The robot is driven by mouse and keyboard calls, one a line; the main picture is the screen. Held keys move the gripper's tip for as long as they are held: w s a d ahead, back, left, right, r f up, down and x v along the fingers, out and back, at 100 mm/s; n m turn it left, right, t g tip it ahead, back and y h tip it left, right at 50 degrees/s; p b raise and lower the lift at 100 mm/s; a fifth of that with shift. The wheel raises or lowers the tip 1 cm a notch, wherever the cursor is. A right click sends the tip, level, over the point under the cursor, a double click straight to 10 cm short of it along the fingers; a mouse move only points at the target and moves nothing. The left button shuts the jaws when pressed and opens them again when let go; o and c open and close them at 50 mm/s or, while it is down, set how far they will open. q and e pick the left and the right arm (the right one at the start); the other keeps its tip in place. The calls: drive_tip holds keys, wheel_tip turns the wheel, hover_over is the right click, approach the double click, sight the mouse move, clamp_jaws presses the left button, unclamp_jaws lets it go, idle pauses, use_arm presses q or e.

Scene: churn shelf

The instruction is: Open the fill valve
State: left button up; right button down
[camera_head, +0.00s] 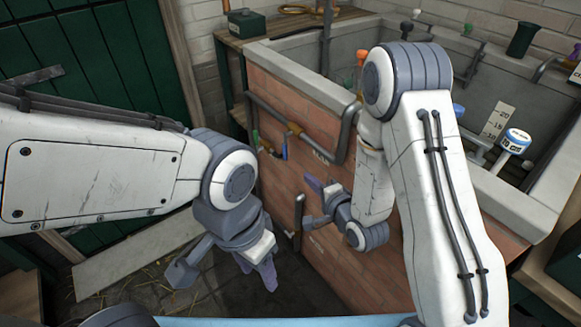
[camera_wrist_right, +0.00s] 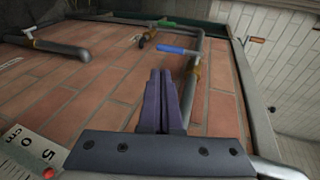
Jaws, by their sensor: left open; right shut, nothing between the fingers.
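On the pipework of the brick tank front I see a blue lever handle (camera_head: 284,151) on a brass valve; it also shows in the right wrist view (camera_wrist_right: 178,50). A green handle (camera_wrist_right: 166,22) lies beyond it. The small labels are not readable, so I cannot tell which is the fill valve. My right gripper (camera_head: 313,183) is shut and empty in front of the brick wall, apart from the blue lever. Its closed fingers (camera_wrist_right: 159,100) point towards the lever in the wrist view. My left gripper (camera_head: 267,275) hangs low at the left, open and empty, away from the pipes.
A grey pipe (camera_head: 345,135) runs across the brick front (camera_head: 290,95). The stone tank rim (camera_head: 300,80) lies above. A white scale plate (camera_wrist_right: 25,155) is close at the lower left of the wrist view.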

sight(286, 155)
drive_tip(key=b+x, duration=1)
drive_tip(key=x, duration=0.1)
drive_tip(key=shift+r, duration=0.35)
drive_tip(key=shift+w+a, duration=0.25)
drive_tip(key=shift+w, duration=0.4)
